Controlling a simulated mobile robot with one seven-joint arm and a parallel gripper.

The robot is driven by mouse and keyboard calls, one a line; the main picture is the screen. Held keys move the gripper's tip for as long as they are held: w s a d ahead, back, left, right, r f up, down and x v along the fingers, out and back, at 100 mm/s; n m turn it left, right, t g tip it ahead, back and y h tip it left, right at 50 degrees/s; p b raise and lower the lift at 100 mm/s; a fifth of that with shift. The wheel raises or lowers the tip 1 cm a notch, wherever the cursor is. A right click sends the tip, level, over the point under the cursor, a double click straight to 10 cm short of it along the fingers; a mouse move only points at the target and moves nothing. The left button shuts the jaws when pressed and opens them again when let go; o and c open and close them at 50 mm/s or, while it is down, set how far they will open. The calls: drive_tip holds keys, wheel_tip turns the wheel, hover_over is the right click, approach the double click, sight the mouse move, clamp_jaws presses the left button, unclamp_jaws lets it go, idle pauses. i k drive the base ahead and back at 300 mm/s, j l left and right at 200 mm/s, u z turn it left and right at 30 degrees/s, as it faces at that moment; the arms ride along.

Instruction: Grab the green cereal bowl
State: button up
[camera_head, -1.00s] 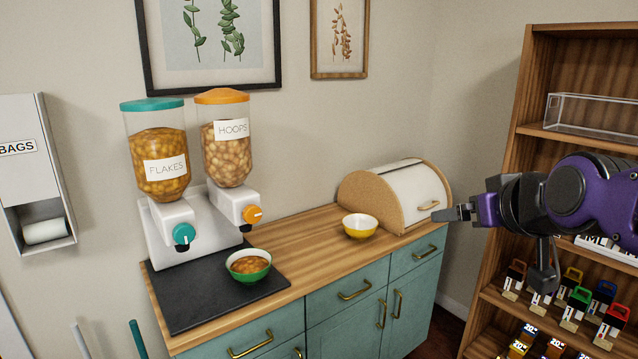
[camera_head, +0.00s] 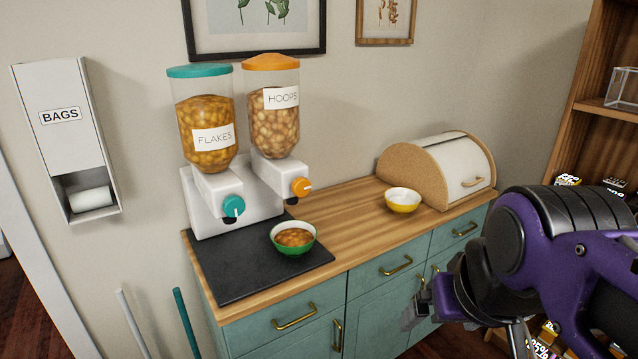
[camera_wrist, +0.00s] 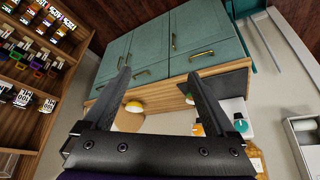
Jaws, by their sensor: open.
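The green cereal bowl (camera_head: 293,238) stands upright on a black mat (camera_head: 250,272) on the counter, filled with brown cereal. It sits in front of the cereal dispensers. My gripper (camera_head: 418,305) is at the lower right in the head view, apart from the bowl and in front of the cabinet. In the wrist view my gripper (camera_wrist: 160,95) shows two spread dark fingers with nothing held between them. The green bowl is mostly hidden behind the right finger in the wrist view.
A yellow bowl (camera_head: 402,200) stands right of the green one, near a bread box (camera_head: 440,170). The flakes dispenser (camera_head: 206,125) and hoops dispenser (camera_head: 273,110) rise behind the mat. A shelf (camera_head: 600,100) stands at right. Counter between the bowls is clear.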

sight(294, 238)
drive_tip(key=i+j+u, duration=0.15)
drive_tip(key=i+u, duration=0.15)
drive_tip(key=u, duration=0.15)
drive_tip(key=i+u, duration=0.25)
drive_tip(key=u, duration=0.15)
